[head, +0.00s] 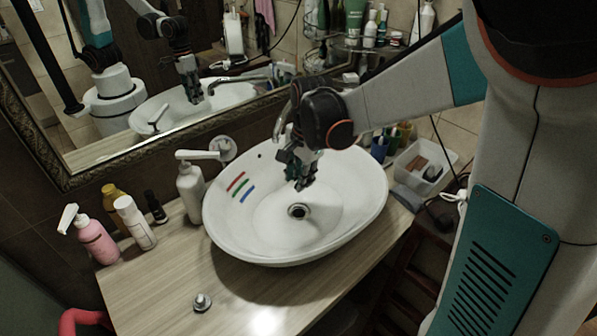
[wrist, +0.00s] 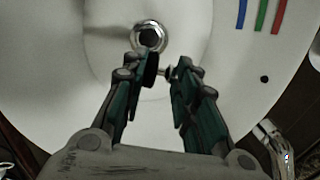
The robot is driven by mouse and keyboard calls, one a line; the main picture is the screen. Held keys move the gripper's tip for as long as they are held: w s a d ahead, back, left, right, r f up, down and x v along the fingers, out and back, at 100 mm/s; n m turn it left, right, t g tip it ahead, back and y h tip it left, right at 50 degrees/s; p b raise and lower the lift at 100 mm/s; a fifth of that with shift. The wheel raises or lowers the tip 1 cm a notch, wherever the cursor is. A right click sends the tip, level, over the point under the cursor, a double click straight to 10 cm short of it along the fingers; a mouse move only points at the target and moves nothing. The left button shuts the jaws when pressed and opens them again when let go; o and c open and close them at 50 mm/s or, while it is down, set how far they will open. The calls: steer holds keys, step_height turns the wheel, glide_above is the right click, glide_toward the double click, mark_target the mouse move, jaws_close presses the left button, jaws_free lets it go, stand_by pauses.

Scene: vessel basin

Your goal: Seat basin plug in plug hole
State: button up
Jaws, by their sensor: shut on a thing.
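The white oval basin (head: 365,205) stands on the wooden counter. Its plug hole (head: 298,211) has a chrome ring and a dark centre; it also shows in the wrist view (wrist: 150,36). My gripper (head: 303,185) points down inside the basin, above and close to the hole. In the wrist view its fingertips are close together around a small thing with a dark disc and a short metal stub (wrist: 166,72), apparently the basin plug. It appears tilted and beside the hole, not in it. The fingers hide part of it, and its height above the basin is unclear.
A small round metal piece (head: 202,302) sits on the counter's front. A white pump bottle (head: 190,190) stands left of the basin, with a pink bottle (head: 96,240) and others farther left. A clear tray (head: 424,166) is at right. The mirror (head: 120,90) is behind.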

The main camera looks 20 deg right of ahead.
steer(key=shift+f, duration=0.3)
steer(key=o, duration=1.2)
step_height(320, 180, up, 7)
steer(key=p, duration=0.5)
steer(key=shift+r, duration=0.1)
steer(key=shift+s, duration=0.1)
